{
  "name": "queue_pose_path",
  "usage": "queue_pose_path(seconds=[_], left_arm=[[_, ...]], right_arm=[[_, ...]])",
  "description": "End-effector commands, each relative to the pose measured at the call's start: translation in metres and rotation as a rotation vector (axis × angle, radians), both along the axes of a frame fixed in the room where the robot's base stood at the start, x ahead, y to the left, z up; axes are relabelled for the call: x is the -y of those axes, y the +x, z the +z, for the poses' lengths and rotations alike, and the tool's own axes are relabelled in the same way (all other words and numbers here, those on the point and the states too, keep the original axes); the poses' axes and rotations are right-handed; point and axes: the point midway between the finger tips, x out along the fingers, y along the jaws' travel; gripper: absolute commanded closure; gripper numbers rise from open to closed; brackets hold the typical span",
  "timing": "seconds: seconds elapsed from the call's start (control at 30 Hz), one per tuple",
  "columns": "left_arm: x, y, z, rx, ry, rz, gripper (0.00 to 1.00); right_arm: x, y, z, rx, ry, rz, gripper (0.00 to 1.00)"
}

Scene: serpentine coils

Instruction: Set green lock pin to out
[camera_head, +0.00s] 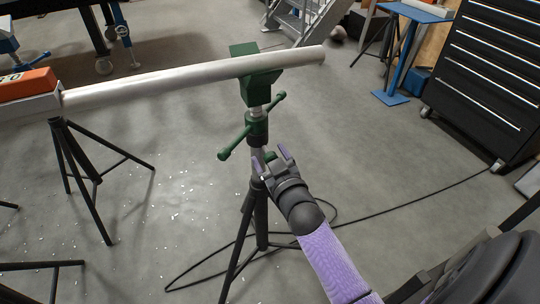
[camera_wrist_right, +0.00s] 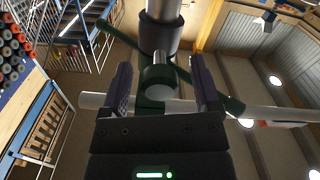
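The green lock pin (camera_head: 270,155) shows as a small green piece on the stand's post, below the green cross handle (camera_head: 254,129). My right gripper (camera_head: 271,158) is open, with one finger on each side of the pin. In the right wrist view the pin's round knob (camera_wrist_right: 158,82) sits between the spread fingers of my right gripper (camera_wrist_right: 162,85), with a gap on both sides. The fingers partly hide the pin in the head view, and I cannot tell how far it sticks out. My left gripper is not in view.
A long grey pipe (camera_head: 190,75) rests on the stand's green head (camera_head: 254,82). The stand's black tripod legs (camera_head: 240,240) spread on the floor, with a loose black cable (camera_head: 400,205) around them. A black tool cabinet (camera_head: 485,75) stands at the right.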

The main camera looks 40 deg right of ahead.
Motion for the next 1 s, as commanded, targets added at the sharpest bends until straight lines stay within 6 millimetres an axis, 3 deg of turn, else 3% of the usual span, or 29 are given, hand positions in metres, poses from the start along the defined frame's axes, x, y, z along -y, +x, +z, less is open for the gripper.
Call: queue_pose_path(seconds=[0.27,0.6,0.7,1.0], left_arm=[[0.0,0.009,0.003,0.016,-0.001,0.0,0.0],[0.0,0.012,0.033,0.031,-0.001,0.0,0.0],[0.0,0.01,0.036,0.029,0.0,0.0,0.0],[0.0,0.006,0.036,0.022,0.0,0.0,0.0]], right_arm=[[-0.002,-0.007,0.002,-0.001,0.001,0.0,0.21],[-0.019,-0.08,0.004,-0.001,0.002,-0.002,0.21],[-0.022,-0.092,0.002,0.0,0.001,-0.001,0.21],[-0.023,-0.097,0.0,0.001,0.0,-0.001,0.21]])
